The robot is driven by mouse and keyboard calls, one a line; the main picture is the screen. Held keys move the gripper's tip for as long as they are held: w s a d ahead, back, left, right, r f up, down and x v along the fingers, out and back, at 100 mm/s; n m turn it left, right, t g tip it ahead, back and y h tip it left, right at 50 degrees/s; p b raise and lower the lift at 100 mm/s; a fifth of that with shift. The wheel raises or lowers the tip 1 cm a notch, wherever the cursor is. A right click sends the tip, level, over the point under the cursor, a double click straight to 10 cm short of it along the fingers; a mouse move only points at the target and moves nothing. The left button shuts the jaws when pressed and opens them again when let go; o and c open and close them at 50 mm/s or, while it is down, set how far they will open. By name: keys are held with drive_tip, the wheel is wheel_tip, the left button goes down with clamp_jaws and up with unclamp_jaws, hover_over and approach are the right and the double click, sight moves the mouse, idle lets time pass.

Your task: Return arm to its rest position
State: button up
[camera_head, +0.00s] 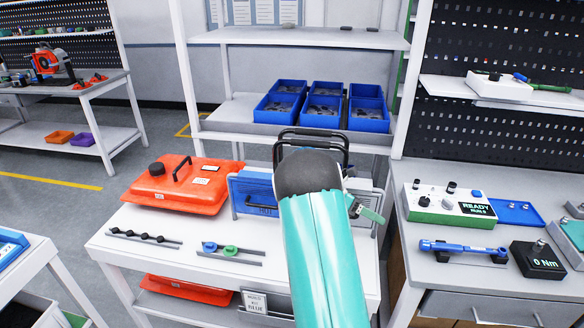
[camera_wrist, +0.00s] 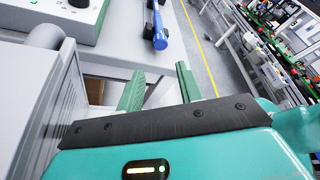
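My teal arm (camera_head: 322,255) rises from the bottom middle of the head view, with a dark grey joint at its top. My gripper (camera_head: 366,208) shows partly at the right of that joint, near the right side of the white cart (camera_head: 150,235). In the wrist view my gripper's (camera_wrist: 160,86) two green fingers stand apart with nothing between them. The rest of the gripper is hidden behind my arm in the head view.
The cart holds an orange case (camera_head: 178,188) and a blue box (camera_head: 252,192), partly behind my arm. At right, a workbench (camera_head: 440,285) carries a READY box (camera_head: 450,205), a blue torque wrench (camera_head: 462,249) and a black meter (camera_head: 538,260). Blue bins (camera_head: 366,113) stand on the shelf behind.

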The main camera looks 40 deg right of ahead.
drive_tip(key=a+r+m+t+y, duration=0.2)
drive_tip(key=a+r+m+t, duration=0.25)
drive_tip(key=a, duration=0.75)
drive_tip(key=a+r+m+t+y, duration=0.25)
drive_tip(key=a+r+t, duration=0.35)
drive_tip(key=a, duration=0.6)
drive_tip(key=s+a+r+m+t+y, duration=0.1)
drive_tip(key=s+a+r+m+t, duration=0.1)
drive_tip(key=a, duration=0.7)
drive_tip(key=s+a+r+m+t+y, duration=0.1)
drive_tip(key=s+a+m+t, duration=0.3)
drive_tip(key=a, duration=0.5)
drive_tip(key=s+t+y, duration=0.1)
drive_tip(key=s, duration=0.1)
drive_tip(key=shift+s+a+r+m, duration=0.15)
drive_tip(key=shift+s+r+m, duration=0.15)
drive_tip(key=shift+r+m, duration=0.1)
drive_tip(key=shift+d, duration=0.2)
